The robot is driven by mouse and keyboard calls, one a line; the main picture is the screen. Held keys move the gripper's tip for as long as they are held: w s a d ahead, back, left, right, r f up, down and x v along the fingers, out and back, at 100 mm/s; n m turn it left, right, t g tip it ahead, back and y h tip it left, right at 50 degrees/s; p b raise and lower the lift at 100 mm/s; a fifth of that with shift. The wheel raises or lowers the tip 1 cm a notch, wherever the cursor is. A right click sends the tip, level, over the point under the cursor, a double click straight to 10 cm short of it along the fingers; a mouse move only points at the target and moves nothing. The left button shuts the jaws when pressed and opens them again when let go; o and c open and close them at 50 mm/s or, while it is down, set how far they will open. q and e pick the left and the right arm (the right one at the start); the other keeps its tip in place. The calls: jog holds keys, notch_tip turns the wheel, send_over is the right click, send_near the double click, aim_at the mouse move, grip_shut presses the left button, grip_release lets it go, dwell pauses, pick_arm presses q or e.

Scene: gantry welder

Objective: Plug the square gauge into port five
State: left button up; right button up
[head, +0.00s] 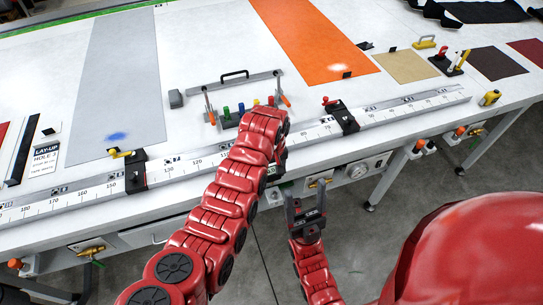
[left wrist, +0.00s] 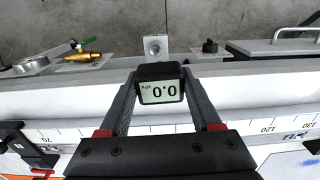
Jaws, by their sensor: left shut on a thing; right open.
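My left gripper (head: 276,172) is over the front edge of the bench, its tips largely hidden by its own red arm in the head view. I cannot make out the gauge in the head view. Just beyond the gauge, a pale metal block with a round hole (left wrist: 155,47) sits on the bench front; no number is readable on it. My right gripper (head: 305,203) is open and empty, over the floor in front of the bench.
A brass valve (left wrist: 82,56) and a black knob (left wrist: 210,46) flank the metal block. A round dial (head: 357,170) is on the bench front. A long scale rail (head: 205,158) runs along the bench edge. A toggle-clamp fixture (head: 243,84) stands behind it.

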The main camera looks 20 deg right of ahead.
pick_arm(q)
jog(key=shift+d+r, duration=0.3)
jog(key=shift+d, duration=0.05)
jog(key=shift+s+d+f+b, duration=0.1)
jog(key=shift+s+f+b, duration=0.15)
jog(key=shift+f, duration=0.25)
jog(key=shift+w+f+b, duration=0.1)
jog(key=shift+f+b, duration=1.05)
jog(key=shift+f, duration=1.2)
jog(key=shift+f+b, duration=1.55)
jog(key=shift+f, duration=0.15)
jog(key=o, duration=1.5)
jog(key=shift+r, duration=0.1)
